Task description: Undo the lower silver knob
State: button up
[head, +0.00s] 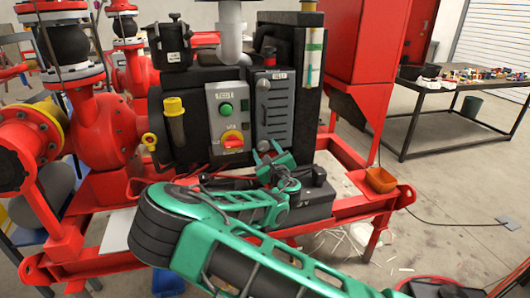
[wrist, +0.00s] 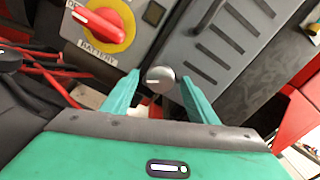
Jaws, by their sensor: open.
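The lower silver knob (wrist: 160,79) is a round cap with a pale slot across its face. It is at the lower left edge of the grey louvred door (wrist: 226,55), which also shows in the head view (head: 278,115). In the wrist view my gripper (wrist: 160,84) is open, with one green finger to the left of the knob and one to its right. Gaps show between the knob and both fingers, so I see no grip. In the head view my gripper (head: 268,153) is at the door's bottom edge, where the knob is hard to make out.
Left of the door is a grey box with a red rotary switch (head: 233,142) on a yellow plate, also in the wrist view (wrist: 104,22). Red cables (wrist: 48,70) run at the lower left.

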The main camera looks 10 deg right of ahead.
jog(key=c, duration=1.1)
jog(key=shift+o, duration=0.2)
jog(key=shift+m, duration=0.3)
jog(key=m, duration=0.4)
jog(key=shift+m, duration=2.1)
